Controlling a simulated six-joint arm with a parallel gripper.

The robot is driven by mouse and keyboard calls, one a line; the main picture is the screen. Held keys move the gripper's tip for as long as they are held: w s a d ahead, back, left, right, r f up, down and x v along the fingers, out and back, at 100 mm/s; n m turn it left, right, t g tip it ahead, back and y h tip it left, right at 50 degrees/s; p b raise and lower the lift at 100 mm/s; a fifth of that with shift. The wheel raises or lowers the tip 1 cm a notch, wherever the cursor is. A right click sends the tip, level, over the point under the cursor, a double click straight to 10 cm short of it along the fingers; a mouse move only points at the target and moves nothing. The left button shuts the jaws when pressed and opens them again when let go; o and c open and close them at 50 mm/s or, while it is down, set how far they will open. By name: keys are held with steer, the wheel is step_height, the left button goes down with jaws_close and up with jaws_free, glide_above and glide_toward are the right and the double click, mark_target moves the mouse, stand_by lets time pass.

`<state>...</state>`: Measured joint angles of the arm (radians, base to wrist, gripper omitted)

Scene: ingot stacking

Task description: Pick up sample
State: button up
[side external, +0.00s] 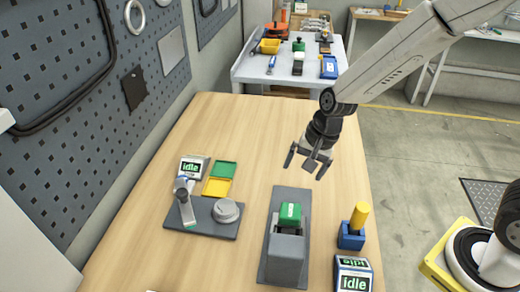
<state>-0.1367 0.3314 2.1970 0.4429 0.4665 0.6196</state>
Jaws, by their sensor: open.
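My gripper (305,167) is open and empty, in the air above the wooden table, with its fingers pointing down. No object is clearly marked as the sample. A green block (290,212) sits in a grey machine (286,258) on a dark base, below my gripper in the picture. A yellow cylinder (359,214) stands tilted in a blue holder (350,239) to the right of that machine. My gripper is apart from both.
The wooden table (265,125) is bare at its far end. At left are a dark-based device (205,226) with a round grey part, a green tray (224,169), a yellow tray (217,187) and an "idle" display (192,168). Another display (353,280) stands front right.

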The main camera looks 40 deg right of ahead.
mark_target(225, 206)
steer(key=shift+w+a+f+m+g+y, duration=0.1)
steer(key=shift+w+a+f+m+y, duration=0.45)
steer(key=shift+w+a+f+m, duration=1.05)
steer(key=shift+w+a+f+m+g+y, duration=0.1)
steer(key=shift+w+a+f+m+y, duration=0.7)
steer(key=shift+a+m, duration=1.65)
steer(key=shift+w+a+f+m+g+y, duration=0.1)
steer(key=shift+w+a+f+m+y, duration=0.4)
steer(key=shift+w+a+m, duration=1.6)
steer(key=shift+s+a+f+n, duration=0.15)
steer(key=shift+s+a+n, duration=0.1)
steer(key=shift+a+n, duration=0.25)
steer(key=shift+s+a+f+n, duration=0.1)
steer(key=shift+s+a+n, duration=0.2)
steer(key=shift+n, duration=0.25)
steer(key=shift+x, duration=2.45)
steer(key=shift+w, duration=0.15)
jaws_close()
steer(key=shift+r, duration=0.2)
